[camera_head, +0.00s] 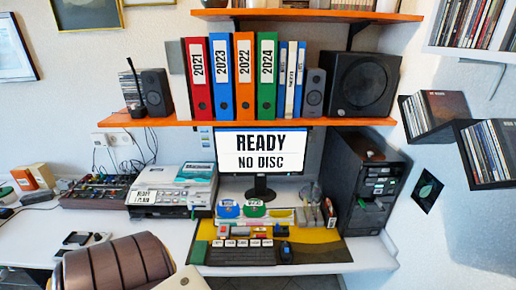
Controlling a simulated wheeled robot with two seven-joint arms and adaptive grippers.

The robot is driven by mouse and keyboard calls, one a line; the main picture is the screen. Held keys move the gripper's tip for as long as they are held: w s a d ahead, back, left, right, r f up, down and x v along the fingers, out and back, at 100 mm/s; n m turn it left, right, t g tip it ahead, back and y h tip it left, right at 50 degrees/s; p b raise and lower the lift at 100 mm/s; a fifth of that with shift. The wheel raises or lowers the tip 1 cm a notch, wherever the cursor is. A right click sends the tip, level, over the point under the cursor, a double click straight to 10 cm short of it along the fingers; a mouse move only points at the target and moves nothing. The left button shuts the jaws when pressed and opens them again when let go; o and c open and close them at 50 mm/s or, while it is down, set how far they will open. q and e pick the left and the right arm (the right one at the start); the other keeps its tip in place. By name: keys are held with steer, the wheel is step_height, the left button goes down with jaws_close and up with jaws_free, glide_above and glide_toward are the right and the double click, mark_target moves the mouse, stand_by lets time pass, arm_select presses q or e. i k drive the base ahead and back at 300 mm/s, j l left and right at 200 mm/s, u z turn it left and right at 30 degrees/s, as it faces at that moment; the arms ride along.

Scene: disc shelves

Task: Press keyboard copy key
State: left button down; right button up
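The dark keyboard (240,257) lies on a yellow and dark desk mat (320,253) at the front of the white desk. A row of white labelled keys (243,243) runs along its back edge. The labels are too small to read, so I cannot tell which one is the copy key. Behind it a monitor (261,151) shows "READY" and "NO DISC". Neither of my grippers is in view.
A brown chair (115,265) stands at the front left. A black mouse (286,252) lies right of the keyboard. A black computer tower (365,183) stands at the right. Small coloured items and cases sit behind the keyboard. An orange shelf (225,122) with binders hangs above.

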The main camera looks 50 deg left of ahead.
mark_target(216, 243)
steer(key=u, duration=0.4)
steer(key=j+u, duration=0.1)
steer(key=u, duration=0.7)
steer(key=i+u, duration=0.1)
steer(key=u, duration=0.3)
